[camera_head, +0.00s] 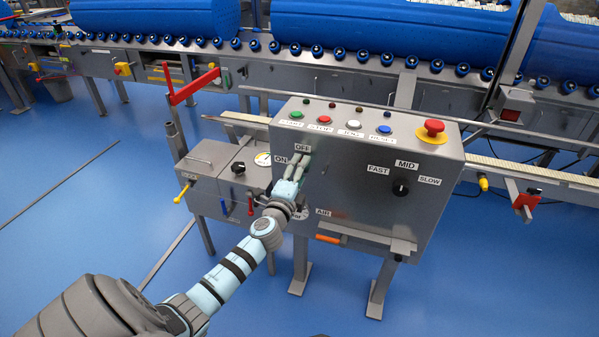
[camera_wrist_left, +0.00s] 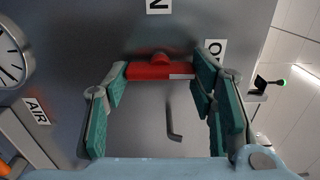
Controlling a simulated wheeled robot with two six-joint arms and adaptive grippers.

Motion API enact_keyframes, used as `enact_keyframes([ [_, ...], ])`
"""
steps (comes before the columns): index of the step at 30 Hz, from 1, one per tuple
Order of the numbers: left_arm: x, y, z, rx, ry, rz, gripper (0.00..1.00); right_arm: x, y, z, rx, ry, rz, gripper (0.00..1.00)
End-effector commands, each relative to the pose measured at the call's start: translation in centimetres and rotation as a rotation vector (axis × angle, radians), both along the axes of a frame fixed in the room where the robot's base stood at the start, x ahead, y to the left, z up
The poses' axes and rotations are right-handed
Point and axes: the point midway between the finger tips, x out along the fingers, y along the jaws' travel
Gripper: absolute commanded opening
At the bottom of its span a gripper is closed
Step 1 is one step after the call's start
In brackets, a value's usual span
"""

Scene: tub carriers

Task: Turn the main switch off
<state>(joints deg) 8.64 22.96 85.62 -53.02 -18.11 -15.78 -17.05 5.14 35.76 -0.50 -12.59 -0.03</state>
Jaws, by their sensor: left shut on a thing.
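The grey control box (camera_head: 345,225) stands in the middle of the head view. My left gripper (camera_head: 298,166) is at its front face, beside the ON label (camera_head: 280,160) and below the OFF label (camera_head: 302,147). In the left wrist view the red handle of the main switch (camera_wrist_left: 160,70) lies between the green-padded fingertips, and the gripper is shut on it. The handle lies crosswise there, its pale mark at the right end, on the side of a partly hidden label (camera_wrist_left: 214,48). My gripper hides the switch in the head view. My right gripper is not in view.
Push buttons (camera_head: 324,120) and a red emergency stop (camera_head: 433,130) top the box. A speed knob (camera_head: 401,186) sits right of my gripper. A gauge (camera_wrist_left: 12,55) and an orange-handled valve (camera_head: 330,239) are below it. A smaller grey box (camera_head: 205,170) stands left.

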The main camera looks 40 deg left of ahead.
Motion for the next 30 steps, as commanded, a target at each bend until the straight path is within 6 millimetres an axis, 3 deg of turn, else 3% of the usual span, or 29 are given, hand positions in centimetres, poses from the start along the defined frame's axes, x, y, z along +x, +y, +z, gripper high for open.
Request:
enact_keyframes([
  [5, -0.1, 0.0, -0.2, 0.001, 0.003, 0.0, 0.23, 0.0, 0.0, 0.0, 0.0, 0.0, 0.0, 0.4],
  [6, -0.1, 0.0, -0.2, 0.001, 0.003, 0.0, 0.56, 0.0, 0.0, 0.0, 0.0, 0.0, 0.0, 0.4],
  [9, -0.1, 0.0, -0.2, 0.0, 0.003, 0.0, 0.71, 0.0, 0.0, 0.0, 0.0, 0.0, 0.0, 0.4],
  [20, -0.4, -0.1, -0.1, 0.001, 0.001, -0.001, 0.71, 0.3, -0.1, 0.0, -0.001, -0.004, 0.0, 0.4],
  [23, -1.8, -0.6, -0.1, 0.002, 0.002, -0.001, 0.71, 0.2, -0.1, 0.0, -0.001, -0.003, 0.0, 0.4],
  [30, -8.1, -2.8, -0.2, 0.002, 0.005, -0.002, 0.71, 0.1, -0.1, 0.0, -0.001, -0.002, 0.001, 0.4],
])
